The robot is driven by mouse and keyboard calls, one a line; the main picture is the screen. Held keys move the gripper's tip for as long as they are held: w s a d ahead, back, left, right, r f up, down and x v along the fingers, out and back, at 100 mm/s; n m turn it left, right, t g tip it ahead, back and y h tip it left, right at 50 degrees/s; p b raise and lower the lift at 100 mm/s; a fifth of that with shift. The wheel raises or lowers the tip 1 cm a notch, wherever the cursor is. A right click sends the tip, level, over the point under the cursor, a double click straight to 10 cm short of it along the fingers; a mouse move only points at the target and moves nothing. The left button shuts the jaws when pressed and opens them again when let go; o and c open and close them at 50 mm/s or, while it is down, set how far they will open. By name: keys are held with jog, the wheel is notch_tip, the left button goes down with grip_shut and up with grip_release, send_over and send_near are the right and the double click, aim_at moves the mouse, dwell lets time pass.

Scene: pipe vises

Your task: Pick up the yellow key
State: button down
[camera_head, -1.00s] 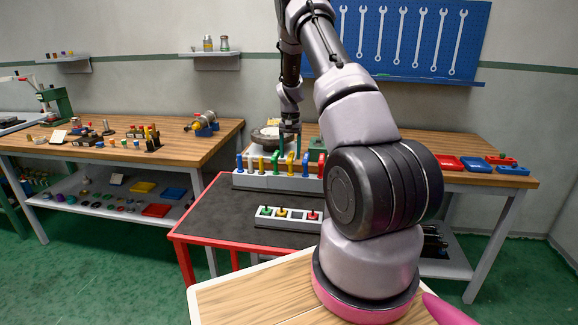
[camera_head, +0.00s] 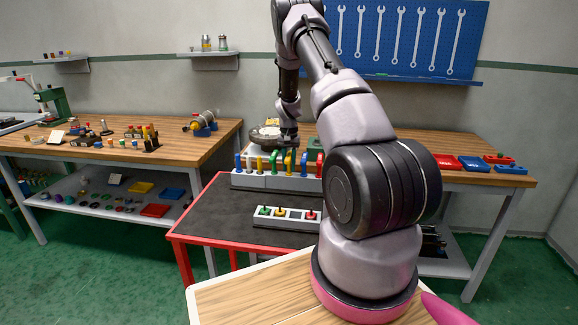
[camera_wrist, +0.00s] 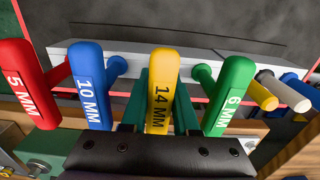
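The yellow key marked 14 MM (camera_wrist: 160,95) stands in the rack in the wrist view, between a blue 10 MM key (camera_wrist: 92,85) and a green 6 MM key (camera_wrist: 230,95). It also shows in the head view (camera_head: 289,162). My gripper (camera_wrist: 160,115) is open, with one dark green finger on each side of the yellow handle. The handle hides part of the fingers, and I see no clear contact. In the head view my gripper (camera_head: 289,143) is just above the rack (camera_head: 275,182).
A red 5 MM key (camera_wrist: 22,85) and another yellow key (camera_wrist: 262,95) stand in the same row. A lower rack (camera_head: 288,219) holds a few coloured pieces in front. The dark tabletop (camera_head: 215,215) is clear at left. The back table carries red and blue trays (camera_head: 476,163).

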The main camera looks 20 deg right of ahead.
jog(key=shift+r, duration=0.15)
notch_tip(320, 180, up, 9)
jog(key=shift+r, duration=0.4)
jog(key=shift+a, duration=0.1)
